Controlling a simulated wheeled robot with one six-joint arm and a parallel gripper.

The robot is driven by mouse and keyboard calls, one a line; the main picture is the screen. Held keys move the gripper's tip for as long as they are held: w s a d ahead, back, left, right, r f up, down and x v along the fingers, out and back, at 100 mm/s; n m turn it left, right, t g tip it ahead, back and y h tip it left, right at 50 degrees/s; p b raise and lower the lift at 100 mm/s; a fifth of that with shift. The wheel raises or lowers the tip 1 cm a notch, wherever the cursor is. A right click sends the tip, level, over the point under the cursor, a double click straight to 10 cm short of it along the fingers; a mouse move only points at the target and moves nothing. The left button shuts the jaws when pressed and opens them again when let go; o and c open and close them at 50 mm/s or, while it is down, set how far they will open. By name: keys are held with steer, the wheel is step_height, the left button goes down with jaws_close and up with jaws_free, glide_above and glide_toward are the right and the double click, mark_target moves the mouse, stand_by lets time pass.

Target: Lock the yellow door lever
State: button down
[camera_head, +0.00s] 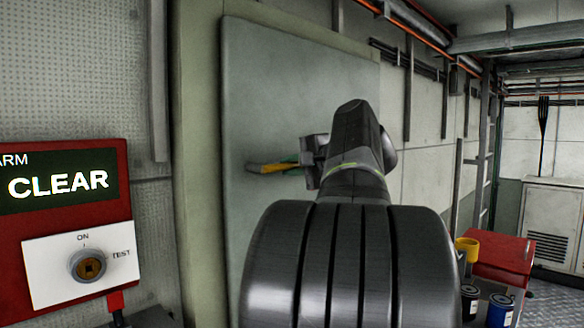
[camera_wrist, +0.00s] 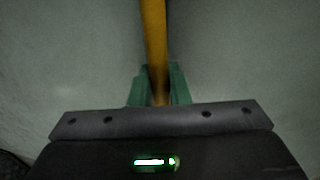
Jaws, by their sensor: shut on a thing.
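The yellow door lever (camera_head: 270,168) lies nearly level against the grey-green door (camera_head: 290,90) in the head view. In the wrist view the yellow lever (camera_wrist: 153,40) runs from the top edge down between the fingers. My gripper (camera_head: 296,166) is at the lever, and its green fingers also show in the wrist view (camera_wrist: 159,88), one on each side of the lever. The gripper is shut on the lever. My arm hides the lever's right end and part of the door.
At the right are a red box (camera_head: 500,258), a yellow container (camera_head: 467,247), paint cans (camera_head: 499,310), a ladder (camera_head: 484,150) and a pale cabinet (camera_head: 553,225).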

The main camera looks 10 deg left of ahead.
steer(key=shift+r, duration=0.15)
steer(key=c, duration=1.4)
jaws_free()
steer(key=shift+c, duration=0.2)
steer(key=b+v, duration=0.2)
steer(key=v, duration=1.1)
steer(key=shift+s+d, duration=0.25)
steer(key=shift+d, duration=0.05)
steer(key=p+x, duration=0.2)
steer(key=x, duration=1.2)
steer(key=shift+s+d, duration=0.1)
steer(key=shift+d, duration=0.05)
